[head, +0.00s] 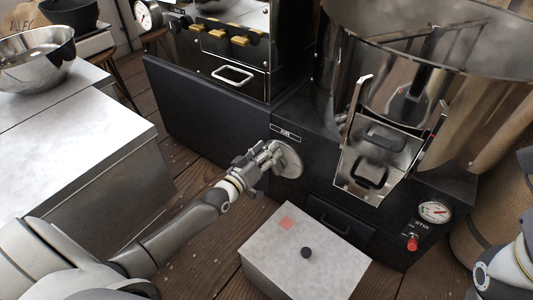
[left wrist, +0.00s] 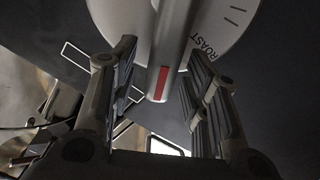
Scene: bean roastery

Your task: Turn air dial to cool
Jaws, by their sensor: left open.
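The air dial (head: 288,159) is a pale round disc on the dark front of the roaster, under a small label plate reading AIR (head: 286,133). In the left wrist view the dial (left wrist: 232,18) shows tick marks, the word ROAST at its right, and a grey bar handle (left wrist: 172,45) with a red mark at its end. The word cool is not visible. My left gripper (head: 271,155) is at the dial. Its fingers (left wrist: 158,85) are open, one on each side of the bar, with gaps visible. My right gripper is out of view; only part of my right arm shows.
A metal chute (head: 385,150) and a large steel drum are at the right. A gauge (head: 434,211) and red switch (head: 412,243) sit lower right. A steel counter (head: 75,120) is at left.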

